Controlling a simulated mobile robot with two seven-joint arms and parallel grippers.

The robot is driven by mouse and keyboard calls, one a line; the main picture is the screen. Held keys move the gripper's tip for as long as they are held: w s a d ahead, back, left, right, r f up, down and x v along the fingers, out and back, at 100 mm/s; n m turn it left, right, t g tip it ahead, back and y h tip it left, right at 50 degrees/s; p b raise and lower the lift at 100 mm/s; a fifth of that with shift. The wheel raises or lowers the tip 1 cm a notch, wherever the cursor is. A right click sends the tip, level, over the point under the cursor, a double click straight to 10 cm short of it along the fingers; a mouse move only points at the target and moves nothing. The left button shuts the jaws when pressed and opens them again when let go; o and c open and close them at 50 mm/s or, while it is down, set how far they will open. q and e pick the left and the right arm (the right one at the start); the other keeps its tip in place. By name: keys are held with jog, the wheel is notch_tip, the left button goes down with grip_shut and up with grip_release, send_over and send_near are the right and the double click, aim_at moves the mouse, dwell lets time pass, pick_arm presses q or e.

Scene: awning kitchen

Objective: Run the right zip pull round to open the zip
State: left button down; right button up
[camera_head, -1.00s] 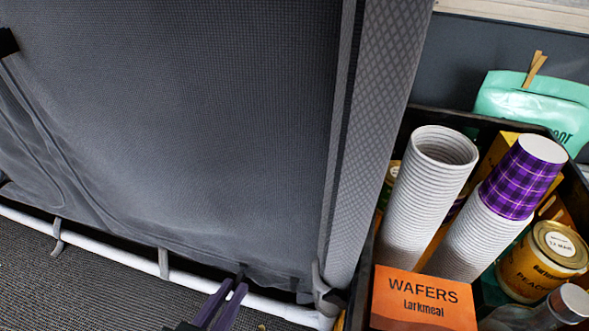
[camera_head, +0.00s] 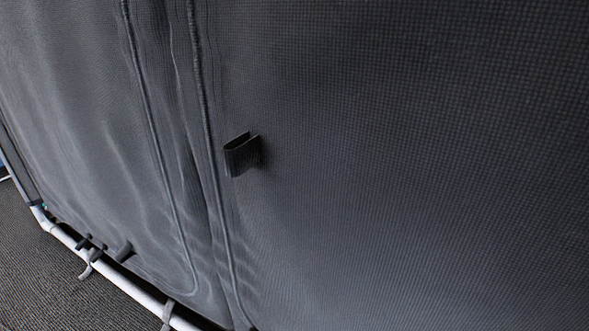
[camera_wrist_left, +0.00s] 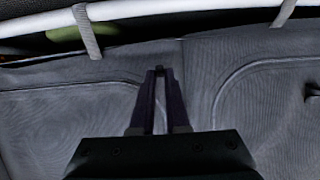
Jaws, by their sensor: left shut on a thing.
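The grey fabric panel (camera_head: 400,150) fills most of the head view. Two long zip lines run down it, a left one (camera_head: 150,130) and a right one (camera_head: 207,110). They bend near the bottom. In the left wrist view my left gripper (camera_wrist_left: 158,72) is shut on a small dark piece at its fingertips, apparently the right zip pull (camera_wrist_left: 159,69). It is close to the fabric (camera_wrist_left: 60,120), just off the bottom rail. Curved seams show on both sides of it. The pull is mostly hidden by the fingers. Neither gripper shows in the head view.
A black fabric loop (camera_head: 242,155) stands out from the panel beside the right zip line. A white rail (camera_head: 120,285) runs along the bottom, with grey straps (camera_head: 90,263) around it. Small dark tabs (camera_head: 123,250) sit near it. Dark carpet (camera_head: 60,290) lies below.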

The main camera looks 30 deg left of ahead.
pick_arm(q)
jog(key=shift+a+f, duration=0.1)
jog(key=shift+a, duration=0.1)
jog(key=shift+s, duration=0.1)
jog(key=c, duration=1.3)
grip_release()
jog(key=o, duration=0.4)
jog(key=shift+a, duration=0.25)
jog(key=p+v, duration=0.4)
jog(key=v, duration=0.6)
jog(key=shift+p, duration=0.4)
